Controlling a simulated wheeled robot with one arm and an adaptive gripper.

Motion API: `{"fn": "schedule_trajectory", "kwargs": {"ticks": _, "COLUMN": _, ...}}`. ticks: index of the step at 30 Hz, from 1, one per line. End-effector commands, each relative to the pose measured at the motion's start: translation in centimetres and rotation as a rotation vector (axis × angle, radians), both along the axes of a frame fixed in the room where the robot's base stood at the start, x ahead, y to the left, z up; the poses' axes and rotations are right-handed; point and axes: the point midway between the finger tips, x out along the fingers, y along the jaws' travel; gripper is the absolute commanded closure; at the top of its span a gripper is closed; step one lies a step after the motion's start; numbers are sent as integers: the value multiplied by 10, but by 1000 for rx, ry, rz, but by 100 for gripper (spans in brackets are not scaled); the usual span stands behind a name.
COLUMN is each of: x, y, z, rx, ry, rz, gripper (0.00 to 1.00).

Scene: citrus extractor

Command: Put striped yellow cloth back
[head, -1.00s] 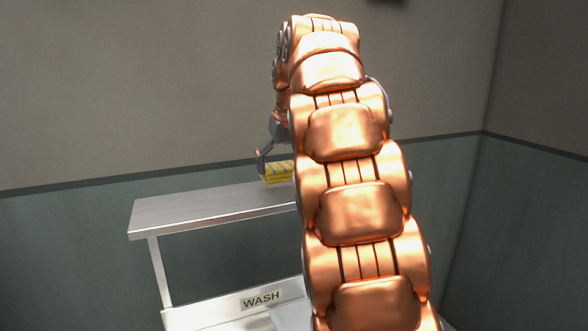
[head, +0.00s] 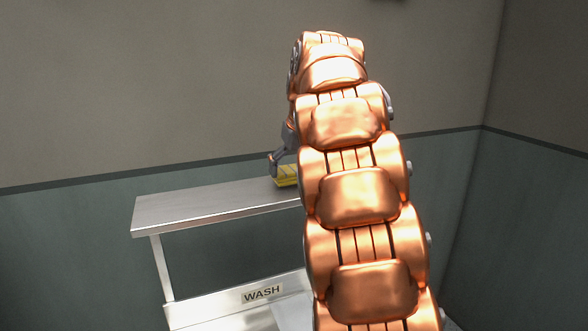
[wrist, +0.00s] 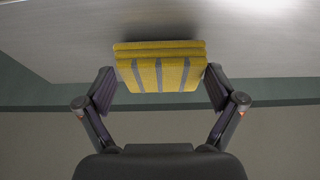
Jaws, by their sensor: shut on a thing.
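The striped yellow cloth (head: 287,180) is folded, with grey stripes, and shows at the top of the metal shelf (head: 190,206), partly hidden behind my arm. In the wrist view the cloth (wrist: 160,72) sits between both fingers, its striped face towards the camera. My gripper (wrist: 161,78) is shut on the cloth by its two sides. In the head view only one finger of my gripper (head: 276,162) shows clearly, beside the cloth. The cloth is at or just over the shelf top; I cannot tell whether it touches.
The shelf top left of the cloth is bare. Below it is a metal ledge with a WASH label (head: 262,293). A grey and green wall (head: 90,240) stands behind, with a corner at the right. My copper arm hides the shelf's right part.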

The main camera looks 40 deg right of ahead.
Motion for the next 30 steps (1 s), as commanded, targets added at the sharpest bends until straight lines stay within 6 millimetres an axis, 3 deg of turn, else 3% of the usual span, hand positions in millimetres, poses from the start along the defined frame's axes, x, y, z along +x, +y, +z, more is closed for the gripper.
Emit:
{"fn": "schedule_trajectory", "kwargs": {"ticks": 19, "x": 0, "y": 0, "z": -13, "rx": 2, "ry": 0, "rz": 0, "gripper": 35}}
{"fn": "schedule_trajectory", "kwargs": {"ticks": 20, "x": 0, "y": 0, "z": -12, "rx": 2, "ry": 1, "rz": -1, "gripper": 5}}
{"fn": "schedule_trajectory", "kwargs": {"ticks": 21, "x": 0, "y": 0, "z": -12, "rx": 2, "ry": 1, "rz": -1, "gripper": 1}}
{"fn": "schedule_trajectory", "kwargs": {"ticks": 30, "x": 0, "y": 0, "z": -12, "rx": 2, "ry": 1, "rz": -1, "gripper": 0}}
